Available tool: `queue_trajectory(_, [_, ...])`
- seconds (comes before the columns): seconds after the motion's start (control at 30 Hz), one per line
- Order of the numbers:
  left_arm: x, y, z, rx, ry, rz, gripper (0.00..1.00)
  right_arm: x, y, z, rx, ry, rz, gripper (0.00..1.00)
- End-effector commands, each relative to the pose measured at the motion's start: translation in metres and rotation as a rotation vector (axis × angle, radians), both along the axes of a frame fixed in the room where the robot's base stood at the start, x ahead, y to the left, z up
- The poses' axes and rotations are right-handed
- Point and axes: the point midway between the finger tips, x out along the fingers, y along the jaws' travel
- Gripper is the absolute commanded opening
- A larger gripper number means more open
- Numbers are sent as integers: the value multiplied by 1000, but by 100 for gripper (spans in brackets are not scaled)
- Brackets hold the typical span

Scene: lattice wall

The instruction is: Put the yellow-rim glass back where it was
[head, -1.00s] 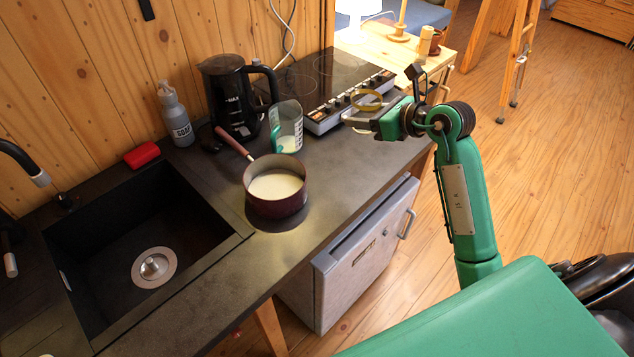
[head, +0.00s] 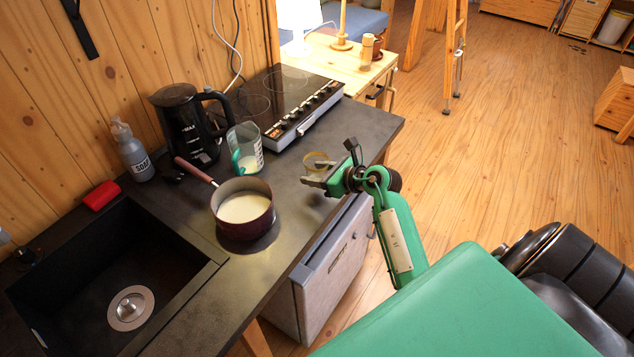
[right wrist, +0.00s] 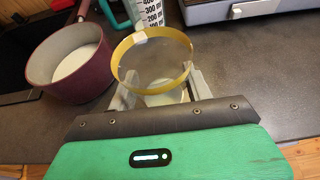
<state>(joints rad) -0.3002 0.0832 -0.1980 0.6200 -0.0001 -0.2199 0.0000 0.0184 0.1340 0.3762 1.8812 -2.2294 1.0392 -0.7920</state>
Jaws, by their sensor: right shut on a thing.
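The yellow-rim glass (right wrist: 152,62) shows in the right wrist view as a clear glass with a yellow ring at its mouth. It also shows small in the head view (head: 317,160), over the counter right of the saucepan. My right gripper (head: 312,176) is shut on the glass, its fingers on either side in the right wrist view (right wrist: 158,88). The glass looks upright. I cannot tell whether its base touches the counter. My left gripper is not in view.
A dark red saucepan (head: 243,221) with pale liquid stands left of the glass. A measuring jug (head: 246,150), a black kettle (head: 180,122) and a cooktop (head: 288,95) stand behind. The sink (head: 85,270) is at the left. The counter's right end (head: 375,125) is clear.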

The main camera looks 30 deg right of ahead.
Motion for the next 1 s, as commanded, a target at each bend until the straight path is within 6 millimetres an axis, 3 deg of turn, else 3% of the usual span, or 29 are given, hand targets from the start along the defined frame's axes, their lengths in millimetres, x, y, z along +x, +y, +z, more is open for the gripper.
queue_trajectory(0.3, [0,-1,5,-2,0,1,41,0,0,-40,3,0,-1,25])
queue_trajectory(0.7, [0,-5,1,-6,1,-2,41,0,0,-46,0,0,1,25])
queue_trajectory(0.73, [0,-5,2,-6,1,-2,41,0,0,-46,0,0,1,55])
queue_trajectory(0.8, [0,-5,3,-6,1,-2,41,0,0,-45,0,0,1,68])
queue_trajectory(0.83, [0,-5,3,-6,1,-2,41,0,0,-45,1,0,1,73])
queue_trajectory(1.0, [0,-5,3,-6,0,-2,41,0,0,-45,1,0,1,73])
